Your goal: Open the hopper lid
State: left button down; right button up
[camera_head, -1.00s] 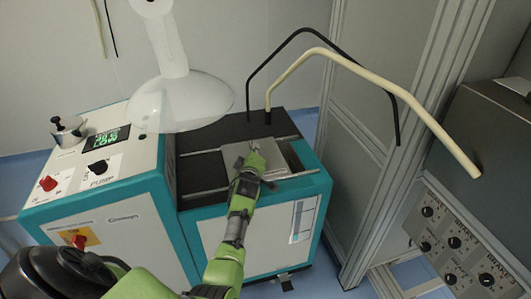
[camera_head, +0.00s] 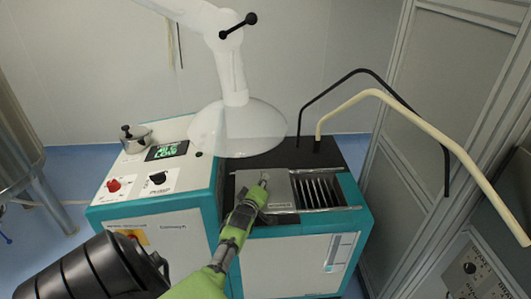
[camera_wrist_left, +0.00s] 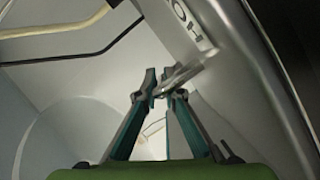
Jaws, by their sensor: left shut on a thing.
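The hopper lid (camera_head: 282,187) is a flat grey plate on top of the teal and white machine. It lies flat at the left of the hopper, and the hopper opening (camera_head: 318,190) shows uncovered to its right, with several dark slats inside. My left gripper (camera_head: 263,181) is over the lid, with its fingers at the lid's small handle. In the left wrist view my gripper (camera_wrist_left: 164,92) is shut on a shiny metal handle (camera_wrist_left: 187,76); lettering shows on the grey surface beside it. My right gripper is not in view.
A white funnel-shaped hood (camera_head: 237,128) hangs close behind and left of the lid. The control panel (camera_head: 150,178) with knobs and a small pot (camera_head: 135,138) is at the left. Black and cream bent tubes (camera_head: 375,93) arch at the right, near a grey cabinet (camera_head: 440,100).

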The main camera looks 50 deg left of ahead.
pick_arm(q)
jog(key=c, duration=2.2)
grip_release()
jog(key=shift+a, duration=0.1)
jog(key=shift+o, duration=0.2)
jog(key=v, duration=1.2)
jog(key=shift+w, duration=0.1)
